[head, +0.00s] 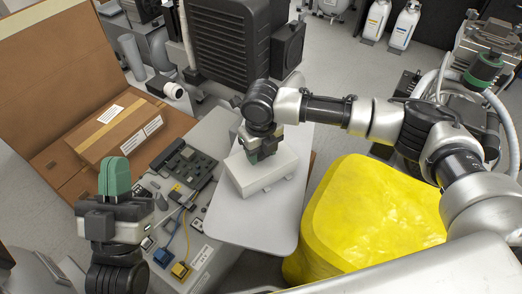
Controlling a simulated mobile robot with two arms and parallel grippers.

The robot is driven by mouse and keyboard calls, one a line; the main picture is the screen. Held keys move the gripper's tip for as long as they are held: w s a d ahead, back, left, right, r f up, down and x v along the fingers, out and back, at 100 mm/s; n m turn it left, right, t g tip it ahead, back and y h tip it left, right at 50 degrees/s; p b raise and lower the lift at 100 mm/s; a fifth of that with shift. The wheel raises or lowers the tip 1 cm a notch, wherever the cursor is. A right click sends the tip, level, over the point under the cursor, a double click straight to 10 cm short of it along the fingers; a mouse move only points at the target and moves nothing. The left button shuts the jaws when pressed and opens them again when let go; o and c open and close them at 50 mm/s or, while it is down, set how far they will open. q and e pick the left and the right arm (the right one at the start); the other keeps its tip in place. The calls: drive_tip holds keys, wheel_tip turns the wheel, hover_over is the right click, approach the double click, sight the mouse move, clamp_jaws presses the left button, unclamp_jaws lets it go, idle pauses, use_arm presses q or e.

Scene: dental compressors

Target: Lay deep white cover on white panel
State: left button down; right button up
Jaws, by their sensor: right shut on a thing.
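The deep white cover (270,180) is a box-like white piece near the middle of the head view. My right gripper (262,155) is over its top left edge and is shut on it. The white panel (255,225) is a flat, pale sheet with rounded corners. The cover is over its upper part, but I cannot tell whether the two touch. The cover hides part of the panel. My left gripper (115,178) is at the lower left, with its green fingers together and nothing between them.
Left of the panel, a grey board (180,170) carries electronic parts and wires, with a yellow connector (180,271). A cardboard box (115,130) lies behind my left gripper. A yellow bag-covered bin (370,215) stands right of the panel. A black compressor housing (235,45) stands behind.

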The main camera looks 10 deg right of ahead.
drive_tip(key=shift+f, duration=0.1)
drive_tip(key=o, duration=1)
use_arm(q)
drive_tip(key=shift+w+f, duration=0.1)
use_arm(e)
drive_tip(key=shift+r, duration=0.25)
wheel_tip(320, 180, up, 5)
drive_tip(key=shift+r+p, duration=0.1)
drive_tip(key=shift+p, duration=1.05)
use_arm(q)
wheel_tip(320, 180, down, 13)
drive_tip(key=a+g+y+p, duration=0.2)
drive_tip(key=g+y, duration=0.2)
drive_tip(key=g, duration=0.8)
drive_tip(key=shift+w, duration=0.4)
use_arm(e)
wheel_tip(320, 180, up, 7)
drive_tip(key=shift+f, duration=0.2)
use_arm(q)
drive_tip(key=shift+n, duration=0.3)
